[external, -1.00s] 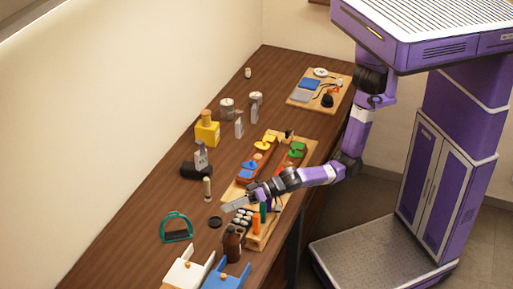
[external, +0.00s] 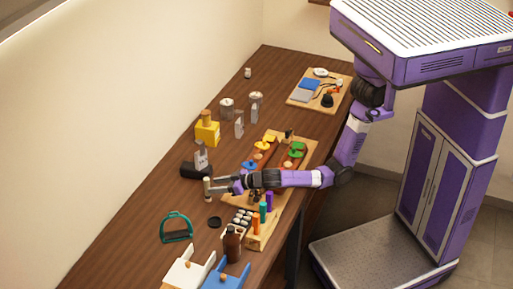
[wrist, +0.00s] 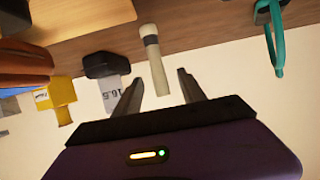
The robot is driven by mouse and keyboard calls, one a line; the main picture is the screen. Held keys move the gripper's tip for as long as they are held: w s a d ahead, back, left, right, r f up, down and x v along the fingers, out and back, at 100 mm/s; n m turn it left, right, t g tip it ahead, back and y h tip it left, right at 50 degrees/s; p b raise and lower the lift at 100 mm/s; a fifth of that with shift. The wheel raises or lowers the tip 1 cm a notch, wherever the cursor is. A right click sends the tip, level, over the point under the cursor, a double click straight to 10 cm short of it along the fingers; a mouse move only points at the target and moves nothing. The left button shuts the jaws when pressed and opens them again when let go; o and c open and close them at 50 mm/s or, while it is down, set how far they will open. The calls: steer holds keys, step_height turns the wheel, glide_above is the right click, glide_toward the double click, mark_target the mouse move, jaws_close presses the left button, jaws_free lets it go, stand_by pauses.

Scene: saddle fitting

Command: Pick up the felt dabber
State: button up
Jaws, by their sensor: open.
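The felt dabber (external: 207,189), a slim pale cylinder, stands upright on the wooden bench in the external view. In the wrist view, where the bench is at the top, the dabber (wrist: 153,55) has a dark band near its whitish bench end. My gripper (external: 216,186) is low over the bench, reaching left to the dabber. In the wrist view my gripper (wrist: 160,80) is open, and the dabber's free end shows between the two fingers. I see a gap on both sides, with no clear contact.
A black block with a grey tag (external: 198,165) is just behind the dabber. A teal stirrup (external: 177,228) and a black disc (external: 215,222) lie nearer the camera. A wooden rack with coloured tools (external: 257,225) is to the right, below my forearm.

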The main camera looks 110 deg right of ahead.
mark_target(207, 185)
steer(key=b+x, duration=0.1)
steer(key=x, duration=0.4)
steer(key=shift+d+r, duration=0.2)
jaws_close()
